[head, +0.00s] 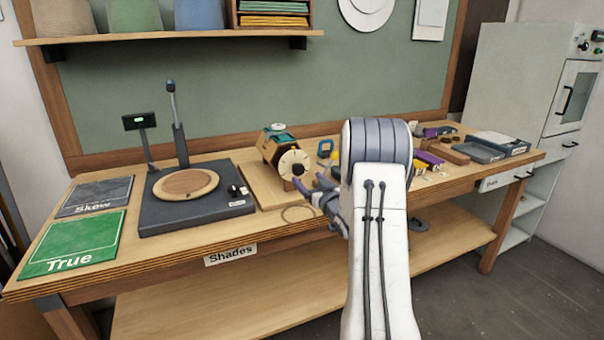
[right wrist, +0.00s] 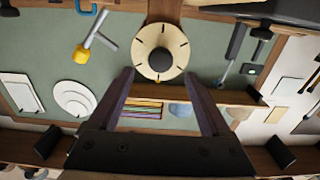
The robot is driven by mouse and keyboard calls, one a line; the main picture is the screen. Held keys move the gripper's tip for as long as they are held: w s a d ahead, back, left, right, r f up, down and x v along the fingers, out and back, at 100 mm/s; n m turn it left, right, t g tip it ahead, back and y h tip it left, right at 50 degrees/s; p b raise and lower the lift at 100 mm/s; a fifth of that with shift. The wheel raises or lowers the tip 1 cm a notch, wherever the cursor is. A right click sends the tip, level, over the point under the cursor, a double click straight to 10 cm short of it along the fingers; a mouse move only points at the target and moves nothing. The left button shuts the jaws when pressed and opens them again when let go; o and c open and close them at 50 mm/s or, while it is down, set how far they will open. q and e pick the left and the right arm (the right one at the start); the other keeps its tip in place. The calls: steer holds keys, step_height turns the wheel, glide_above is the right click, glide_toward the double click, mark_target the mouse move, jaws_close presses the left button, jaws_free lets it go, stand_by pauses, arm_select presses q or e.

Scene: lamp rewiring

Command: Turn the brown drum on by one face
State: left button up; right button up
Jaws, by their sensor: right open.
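The brown drum (head: 268,147) stands on a wooden base on the bench, with several coloured faces around its side. Its cream round end disc (head: 294,163) has dark marks and a dark central knob, and faces the front. In the right wrist view the disc (right wrist: 148,56) shows at the top middle, beyond and between the fingertips. My right gripper (head: 308,187) is open and empty, just in front of and below the disc, apart from it as far as I can tell. In the right wrist view its two fingers (right wrist: 160,75) spread apart. My left gripper is out of view.
Left of the drum is a dark platform (head: 210,215) with a round wooden plate (head: 186,184). A green True mat (head: 75,243) and a grey Skew mat (head: 97,196) lie farther left. Tools and trays (head: 472,152) crowd the bench right of my arm.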

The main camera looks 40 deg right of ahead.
mark_target(299, 171)
steer(key=x, duration=0.5)
steer(key=shift+w+p, duration=0.35)
jaws_close()
